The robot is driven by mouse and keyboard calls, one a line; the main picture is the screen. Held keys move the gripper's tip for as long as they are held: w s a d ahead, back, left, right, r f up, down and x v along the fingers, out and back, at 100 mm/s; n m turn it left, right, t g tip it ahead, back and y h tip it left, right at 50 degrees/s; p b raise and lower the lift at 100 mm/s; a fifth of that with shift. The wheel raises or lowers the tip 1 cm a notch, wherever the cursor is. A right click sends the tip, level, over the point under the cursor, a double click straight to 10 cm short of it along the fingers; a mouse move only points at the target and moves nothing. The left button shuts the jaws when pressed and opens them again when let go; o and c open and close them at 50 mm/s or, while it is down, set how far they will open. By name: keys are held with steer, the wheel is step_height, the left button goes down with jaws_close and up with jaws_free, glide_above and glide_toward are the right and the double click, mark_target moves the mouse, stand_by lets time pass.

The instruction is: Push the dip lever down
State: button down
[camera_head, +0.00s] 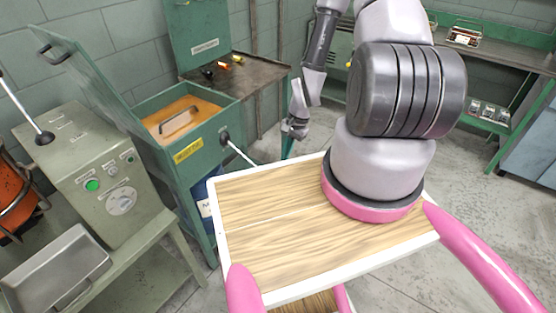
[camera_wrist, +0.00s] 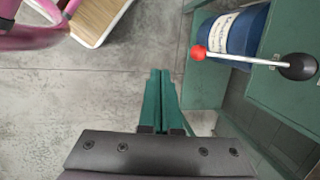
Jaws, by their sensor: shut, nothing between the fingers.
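A lever (camera_head: 240,153) with a thin white rod and dark pivot sits on the right side of the open green tank (camera_head: 205,151); I take it as the dip lever. The wrist view shows its red knob (camera_wrist: 198,53), pale rod (camera_wrist: 240,60) and black hub (camera_wrist: 297,66). My gripper (camera_head: 287,148) hangs to the right of the lever. In the wrist view its green fingers (camera_wrist: 160,75) are together and empty, left of the red knob, with a gap between. The head view shows only a little of the fingers.
A grey-green machine (camera_head: 95,165) with buttons and another lever (camera_head: 25,110) stands left. A blue drum (camera_wrist: 235,32) is below the lever. My wooden-topped base (camera_head: 270,235) is close in front. Open floor (camera_wrist: 90,95) lies left of the fingers.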

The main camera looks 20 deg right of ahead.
steer(key=shift+s+d+r, duration=0.3)
steer(key=shift+d+r, duration=0.05)
steer(key=shift+r, duration=0.2)
steer(key=shift+s+d+r, duration=0.25)
steer(key=shift+d+r, duration=0.1)
steer(key=shift+r, duration=0.2)
